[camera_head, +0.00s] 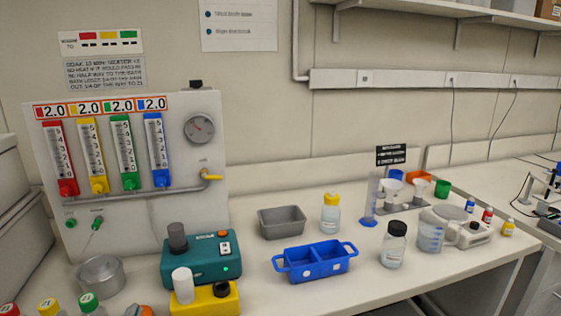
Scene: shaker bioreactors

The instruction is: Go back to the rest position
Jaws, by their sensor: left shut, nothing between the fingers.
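Neither of my grippers shows clearly in the head view, and no arm of mine can be made out over the bench. The white bench (330,295) lies open to view with its equipment standing on it. Whether either gripper holds anything cannot be seen here.
A panel with coloured flow tubes (125,150) stands at left. In front are a teal device (205,262), a yellow device (212,301) and a metal pot (99,276). A blue two-part tray (315,264), grey bin (282,222) and black-capped bottle (393,248) stand mid-bench.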

